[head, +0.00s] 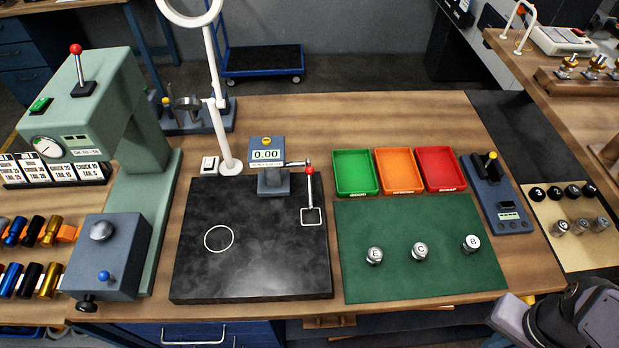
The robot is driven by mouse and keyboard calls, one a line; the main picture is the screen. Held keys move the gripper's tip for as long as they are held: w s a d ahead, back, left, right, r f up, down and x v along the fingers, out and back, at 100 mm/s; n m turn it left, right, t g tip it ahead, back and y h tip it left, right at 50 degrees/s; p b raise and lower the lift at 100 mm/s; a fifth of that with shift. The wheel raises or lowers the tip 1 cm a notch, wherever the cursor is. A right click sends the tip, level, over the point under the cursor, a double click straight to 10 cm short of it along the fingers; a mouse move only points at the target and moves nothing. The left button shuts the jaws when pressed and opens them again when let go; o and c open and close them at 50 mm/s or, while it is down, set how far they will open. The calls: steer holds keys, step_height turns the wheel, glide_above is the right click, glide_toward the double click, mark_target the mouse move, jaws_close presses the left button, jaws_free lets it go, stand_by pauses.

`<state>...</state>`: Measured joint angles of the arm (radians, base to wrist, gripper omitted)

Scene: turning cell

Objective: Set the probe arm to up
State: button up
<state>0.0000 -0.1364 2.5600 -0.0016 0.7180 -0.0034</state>
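The probe arm (310,191) is a thin pale rod with a red ball at its upper end. It is beside the right side of a small grey gauge (273,183) whose display reads 0.00. The rod runs toward the front of the black stone plate (250,260), and its lower end is at a small square outline on the plate. I cannot tell whether the tip touches the plate. Part of my arm, grey and black, shows at the bottom right corner. My gripper (520,312) seems to be there, far from the probe arm, but its fingers are not clear.
A white ring lamp post (226,140) stands behind the plate. Green, orange and red trays (398,191) sit right of the gauge. A green mat (425,280) holds three lettered cylinders. A green press machine (150,190) stands left. The plate's front is clear.

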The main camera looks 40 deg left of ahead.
steer(key=o, duration=0.4)
steer(key=shift+w, duration=0.1)
steer(key=shift+o, duration=0.2)
steer(key=w+a+r+n+t+b, duration=0.1)
steer(key=w+a+r+n, duration=0.15)
steer(key=w+a, duration=0.55)
steer(key=w+a+r+n+t, duration=0.1)
steer(key=w+a+r+n, duration=0.3)
steer(key=a, duration=0.8)
steer(key=n+t+y+p, duration=0.2)
steer(key=n, duration=0.2)
glide_toward(309, 169)
steer(key=shift+a+x, duration=0.15)
steer(key=shift+x, duration=2.9)
steer(key=shift+a+x, duration=0.1)
steer(key=shift+x, duration=2.95)
steer(key=shift+w+r, duration=0.1)
steer(key=shift+w, duration=0.1)
steer(key=shift+c, duration=0.3)
steer(key=shift+r, duration=0.1)
jaws_close()
